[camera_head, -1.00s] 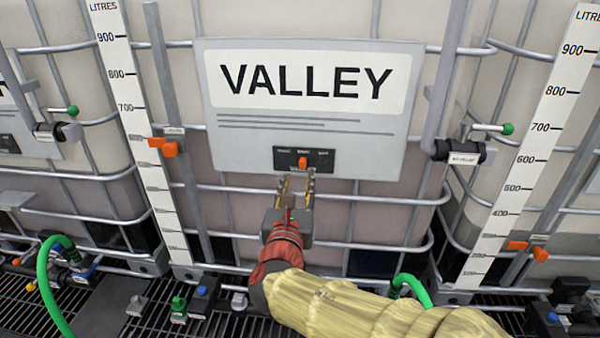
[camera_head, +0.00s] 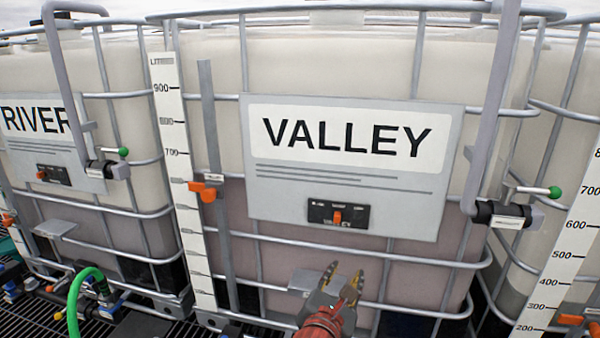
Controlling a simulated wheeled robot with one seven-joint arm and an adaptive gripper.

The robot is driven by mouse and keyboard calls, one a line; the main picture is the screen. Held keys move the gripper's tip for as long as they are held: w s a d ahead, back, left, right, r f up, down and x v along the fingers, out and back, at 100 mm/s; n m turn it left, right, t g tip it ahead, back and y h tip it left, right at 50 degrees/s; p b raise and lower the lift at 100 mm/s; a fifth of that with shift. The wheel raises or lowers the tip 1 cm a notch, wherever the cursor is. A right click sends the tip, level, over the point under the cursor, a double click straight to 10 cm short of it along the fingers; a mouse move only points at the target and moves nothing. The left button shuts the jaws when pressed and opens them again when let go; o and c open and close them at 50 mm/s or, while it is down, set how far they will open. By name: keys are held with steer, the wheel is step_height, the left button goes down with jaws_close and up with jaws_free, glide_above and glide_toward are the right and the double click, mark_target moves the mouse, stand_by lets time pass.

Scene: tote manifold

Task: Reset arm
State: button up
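My gripper (camera_head: 342,277) shows at the bottom middle, below the VALLEY sign. Its two fingers stand apart with nothing visible between them. The VALLEY sign plate (camera_head: 340,205) is fixed to the caged tote (camera_head: 330,62). A small black selector panel with an orange knob (camera_head: 338,216) sits at the sign's lower edge. The gripper is clear of the panel and does not touch it in this view. My red wrist is behind the gripper; the rest of my arm is out of view.
A RIVER tote (camera_head: 50,160) stands to the left and another tote to the right. White litre scales with orange markers (camera_head: 205,190), grey pipes and a green-handled valve (camera_head: 508,212) stand out from the cages. A green hose (camera_head: 76,300) curves at lower left.

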steer(key=s+d+f+m+g+y+b, duration=0.3)
steer(key=s+f+m, duration=0.4)
steer(key=s+m, duration=0.4)
steer(key=s+d+f+m+g+y+b, duration=0.2)
steer(key=s+d+f+m+g+b, duration=0.3)
steer(key=s+m, duration=0.7)
step_height(320, 180, down, 2)
steer(key=m, duration=0.4)
steer(key=shift+f+g+y, duration=0.15)
steer(key=shift+g+y, duration=0.25)
